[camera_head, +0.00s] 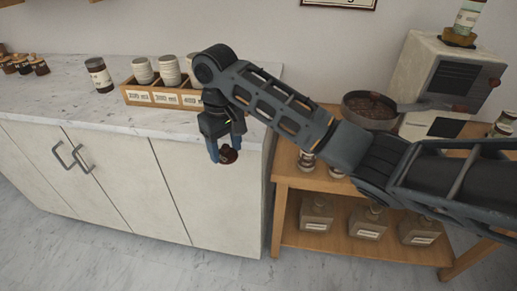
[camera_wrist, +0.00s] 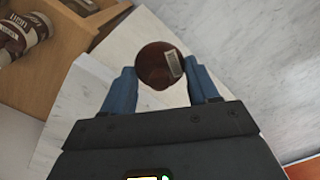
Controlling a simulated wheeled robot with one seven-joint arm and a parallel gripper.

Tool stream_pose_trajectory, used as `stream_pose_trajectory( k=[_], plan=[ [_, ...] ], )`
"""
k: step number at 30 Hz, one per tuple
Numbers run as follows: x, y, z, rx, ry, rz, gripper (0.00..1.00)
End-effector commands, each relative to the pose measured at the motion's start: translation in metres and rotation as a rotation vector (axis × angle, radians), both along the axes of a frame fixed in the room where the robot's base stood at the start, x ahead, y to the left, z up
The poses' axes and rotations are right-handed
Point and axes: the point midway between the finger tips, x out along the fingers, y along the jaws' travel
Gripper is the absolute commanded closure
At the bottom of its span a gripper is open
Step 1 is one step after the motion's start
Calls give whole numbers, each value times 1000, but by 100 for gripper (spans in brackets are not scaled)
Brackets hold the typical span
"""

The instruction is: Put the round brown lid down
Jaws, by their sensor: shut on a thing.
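The round brown lid (camera_wrist: 155,68) is held between the blue fingertips of my gripper (camera_wrist: 163,88) in the wrist view. It has a small pale label on it. In the head view the lid (camera_head: 229,156) shows as a dark round shape at the tips of my gripper (camera_head: 226,155). My gripper points down and is shut on the lid. In the head view it appears in front of the white counter's front face, near the right end of the marble top (camera_head: 120,118). I cannot tell its exact height over the counter.
A wooden box (camera_head: 133,95) with cups stands on the counter behind my gripper. A dark labelled jar (camera_head: 99,75) and several small jars stand farther left. A wooden shelf cart (camera_head: 290,178) with a pan (camera_head: 370,108) and a white machine (camera_head: 445,85) stands right. The counter's front left is clear.

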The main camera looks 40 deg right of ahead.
Motion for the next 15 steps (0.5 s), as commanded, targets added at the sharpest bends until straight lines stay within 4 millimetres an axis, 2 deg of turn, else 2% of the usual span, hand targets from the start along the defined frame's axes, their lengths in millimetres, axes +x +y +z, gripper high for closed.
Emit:
stream_pose_trajectory(
  k=[5, 10, 15],
  plan=[
    [24, 23, 0, -1, 1, -39, 70],
    [40, 36, 0, -2, 0, -71, 70],
    [45, 37, 2, -4, -6, -78, 70]
  ],
)
